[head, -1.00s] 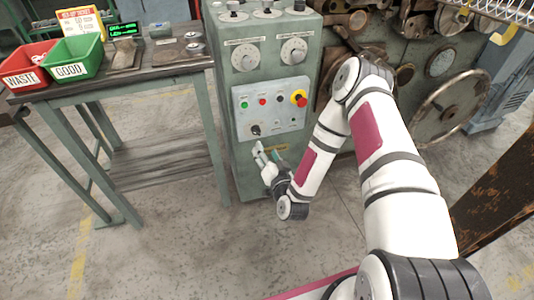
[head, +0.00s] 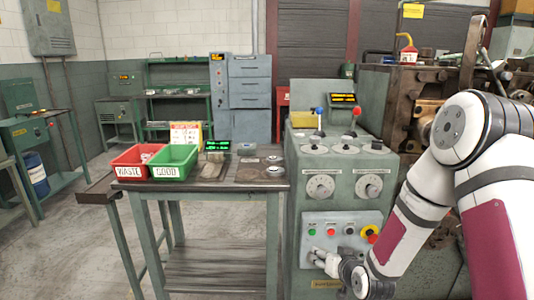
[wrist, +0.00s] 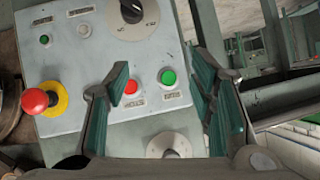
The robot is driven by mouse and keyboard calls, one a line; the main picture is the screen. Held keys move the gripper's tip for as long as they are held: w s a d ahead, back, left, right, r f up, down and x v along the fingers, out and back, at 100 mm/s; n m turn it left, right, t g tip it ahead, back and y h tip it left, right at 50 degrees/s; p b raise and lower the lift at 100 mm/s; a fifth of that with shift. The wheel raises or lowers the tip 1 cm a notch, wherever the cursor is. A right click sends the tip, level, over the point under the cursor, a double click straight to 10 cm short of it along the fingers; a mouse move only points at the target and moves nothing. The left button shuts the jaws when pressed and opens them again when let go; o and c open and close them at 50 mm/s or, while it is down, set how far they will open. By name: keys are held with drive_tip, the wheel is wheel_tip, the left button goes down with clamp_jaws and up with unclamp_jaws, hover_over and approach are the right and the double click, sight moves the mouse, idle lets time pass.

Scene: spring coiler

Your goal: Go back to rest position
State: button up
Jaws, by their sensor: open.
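My gripper (head: 318,258) is in front of the lower part of the button panel (head: 338,262) on the green machine cabinet, with my arm reaching in from the right. In the wrist view my gripper (wrist: 163,72) is open, with its two dark green pads apart and nothing between them but the view of the panel. Behind the gap are a red button (wrist: 131,87) and a green button (wrist: 168,77). I cannot tell the distance between fingertips and panel.
A red emergency stop (wrist: 35,101) on a yellow collar stands out from the panel. A work table (head: 215,186) left of the cabinet carries a red WASTE bin (head: 132,170) and a green GOOD bin (head: 172,171). Open floor (head: 85,235) lies further left.

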drive_tip(key=s+d+r+n+g+h, duration=0.1)
drive_tip(key=s+r+g, duration=0.2)
drive_tip(key=s+r, duration=0.5)
drive_tip(key=s+d+r+g+h, duration=0.2)
drive_tip(key=s+r, duration=0.5)
drive_tip(key=r, duration=0.2)
drive_tip(key=s+a+r+g, duration=0.1)
drive_tip(key=s+r+g, duration=0.25)
drive_tip(key=s, duration=1.05)
drive_tip(key=s+a+r+g, duration=0.15)
drive_tip(key=s+r, duration=0.25)
drive_tip(key=s, duration=1.1)
wheel_tip(320, 180, up, 16)
drive_tip(key=d+t+p, duration=0.1)
drive_tip(key=t+p, duration=0.1)
drive_tip(key=p, duration=1.2)
drive_tip(key=shift+f+t+y, duration=0.25)
drive_tip(key=shift+t+y, duration=0.05)
drive_tip(key=shift+y, duration=0.1)
